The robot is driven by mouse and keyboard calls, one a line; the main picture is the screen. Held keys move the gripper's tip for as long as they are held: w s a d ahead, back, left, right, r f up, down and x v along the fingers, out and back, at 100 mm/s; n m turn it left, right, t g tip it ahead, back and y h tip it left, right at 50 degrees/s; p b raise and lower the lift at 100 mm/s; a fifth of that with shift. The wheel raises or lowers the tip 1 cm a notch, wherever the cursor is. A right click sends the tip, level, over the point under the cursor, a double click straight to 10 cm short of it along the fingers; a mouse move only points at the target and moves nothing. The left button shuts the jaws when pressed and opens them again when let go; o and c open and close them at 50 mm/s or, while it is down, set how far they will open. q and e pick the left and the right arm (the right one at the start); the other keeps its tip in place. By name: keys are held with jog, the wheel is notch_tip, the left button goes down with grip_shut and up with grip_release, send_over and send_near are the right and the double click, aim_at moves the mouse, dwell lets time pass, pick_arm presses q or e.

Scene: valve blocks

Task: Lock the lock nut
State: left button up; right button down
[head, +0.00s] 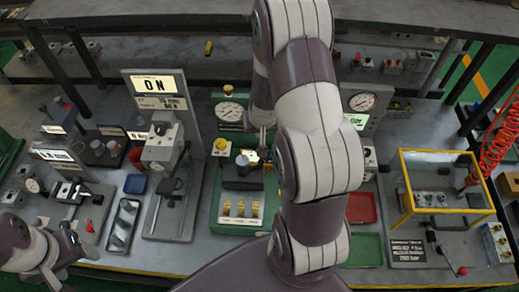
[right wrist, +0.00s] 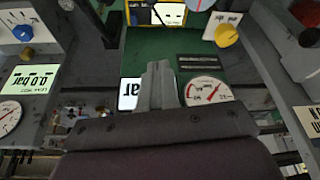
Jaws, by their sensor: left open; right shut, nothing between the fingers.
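The green valve station (head: 222,205) stands at the middle of the bench in the head view. It carries a dark block (head: 238,181) with a grey round knob (head: 242,160), a yellow knob (head: 221,146) and a gauge (head: 229,111). I cannot single out the lock nut; my right arm covers part of the station. My right gripper (head: 262,138) points down just right of the grey knob. In the right wrist view the right gripper (right wrist: 158,84) is shut and empty, in front of a gauge (right wrist: 207,91) and a white display (right wrist: 129,93). Only links of my left arm show, at lower left.
A grey station with an ON display (head: 154,84) stands left of the green one. Red (head: 362,208) and green (head: 365,250) trays lie to the right, then a yellow-framed guard (head: 404,182) and a red coiled hose (head: 495,148).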

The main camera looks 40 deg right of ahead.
aim_at(251, 167)
notch_tip(251, 167, down, 10)
jog(key=b, duration=0.1)
jog(key=shift+s+a+b, duration=0.2)
jog(key=shift+s+b, duration=0.05)
jog(key=shift+b, duration=0.1)
dwell(0.3)
jog(key=shift+f, duration=0.1)
jog(key=shift+s, duration=0.1)
